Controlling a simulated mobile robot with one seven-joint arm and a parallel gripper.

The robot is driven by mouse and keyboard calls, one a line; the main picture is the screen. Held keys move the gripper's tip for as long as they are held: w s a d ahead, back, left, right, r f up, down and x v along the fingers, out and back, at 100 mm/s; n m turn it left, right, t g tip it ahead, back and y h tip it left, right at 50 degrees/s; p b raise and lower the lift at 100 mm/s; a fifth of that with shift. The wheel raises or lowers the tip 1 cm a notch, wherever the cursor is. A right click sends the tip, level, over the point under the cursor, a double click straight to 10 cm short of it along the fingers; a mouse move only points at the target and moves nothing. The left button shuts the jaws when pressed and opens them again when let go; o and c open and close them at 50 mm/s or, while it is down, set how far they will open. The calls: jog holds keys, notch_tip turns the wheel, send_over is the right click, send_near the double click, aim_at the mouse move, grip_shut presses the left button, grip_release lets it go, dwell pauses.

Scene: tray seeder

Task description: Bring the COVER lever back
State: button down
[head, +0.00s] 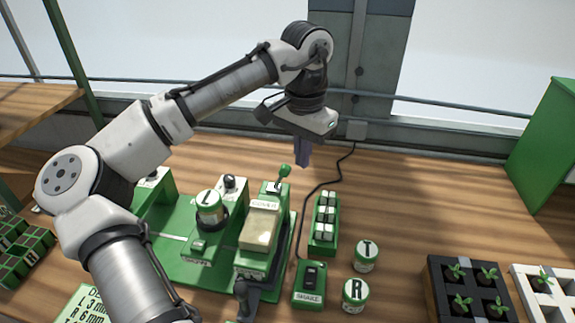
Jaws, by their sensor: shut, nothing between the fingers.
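The green COVER lever (283,174) stands on top of the green COVER unit (250,258), at its back end near the COVER label. The lever has a round green knob and leans a little to the right. My gripper (303,163) is shut and empty, pointing down. It appears just to the right of and behind the knob in the head view. I cannot tell from this one view whether it touches the lever.
A jar marked L (209,208) stands left of the COVER unit. A green rack with white blocks (324,238), a SHAKE box (308,285) and jars marked T (366,257) and R (355,294) stand right. Seedling trays (438,270) are at far right.

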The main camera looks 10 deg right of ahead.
aim_at(287, 167)
jog(key=shift+f, duration=0.1)
jog(key=shift+f+b, duration=0.45)
jog(key=shift+f, duration=1.15)
jog(key=shift+a, duration=0.1)
jog(key=shift+w+a+p, duration=0.15)
jog(key=shift+w+a, duration=0.1)
jog(key=shift+a, duration=0.25)
jog(key=shift+w+a+p, duration=0.15)
jog(key=shift+w+a, duration=0.05)
jog(key=shift+a, duration=0.3)
jog(key=shift+w+a, duration=0.1)
jog(key=shift+a, duration=0.2)
jog(key=shift+f, duration=0.1)
